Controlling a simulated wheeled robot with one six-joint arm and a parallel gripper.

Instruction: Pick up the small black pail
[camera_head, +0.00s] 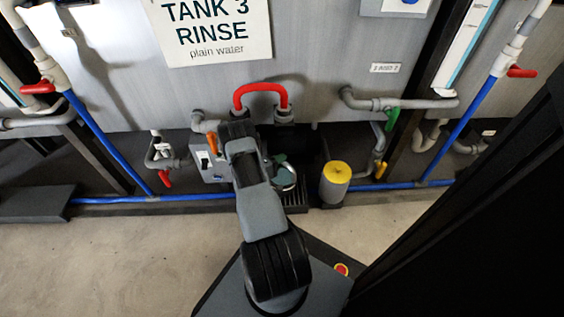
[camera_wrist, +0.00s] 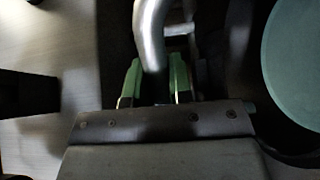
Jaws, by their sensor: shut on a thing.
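In the wrist view the two green fingertips of my gripper (camera_wrist: 154,78) are shut on a curved grey metal bar (camera_wrist: 150,32), which rises between them. I cannot tell whether this bar is the pail's handle. To the right is a flat teal disc (camera_wrist: 294,68) edged by dark material; it may be the inside of a black pail, but its outline is cut off. A small teal shape with a pale curved rim (camera_head: 284,177) shows just right of the arm, against a dark recess.
A red U-shaped handle (camera_head: 260,88) stands out above my arm, under the Tank 3 Rinse sign (camera_head: 213,28). A grey canister with a yellow top (camera_head: 335,182) stands close on the right. Blue pipe (camera_head: 205,197) runs low along the tanks. Bare floor (camera_head: 120,255) lies left.

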